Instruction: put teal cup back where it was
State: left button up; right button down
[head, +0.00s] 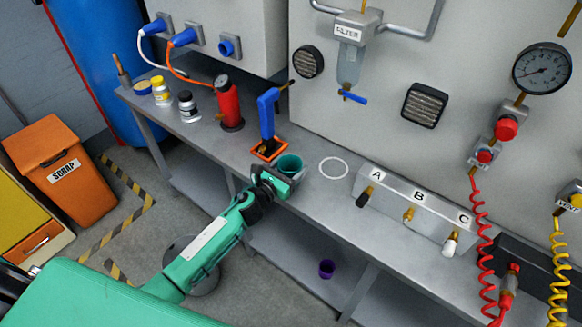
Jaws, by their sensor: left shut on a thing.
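The teal cup (290,162) is upright near the front edge of the grey bench, with its open top showing. My left gripper (277,182) comes in from the front left and is shut on the cup; the gripper hides part of the cup's lower side. I cannot tell whether the cup touches the bench top. A white ring outline (323,174) is marked on the bench just right of the cup, and it is empty. My right gripper is not in view.
A blue-handled tool (268,112) in an orange holder stands just behind-left of the cup. A red bottle (227,100) is farther left. The A-B-C block (418,208) with fittings is right of the ring.

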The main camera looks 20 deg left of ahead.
pick_arm(q)
jog(key=shift+f+b, duration=0.3)
jog(key=o, duration=1.1)
jog(key=shift+r, duration=0.1)
jog(key=shift+c, duration=0.2)
jog(key=shift+r+p, duration=0.25)
jog(key=shift+p, duration=0.15)
jog(key=b+v, duration=0.2)
jog(key=v, duration=1)
jog(key=shift+b, duration=0.3)
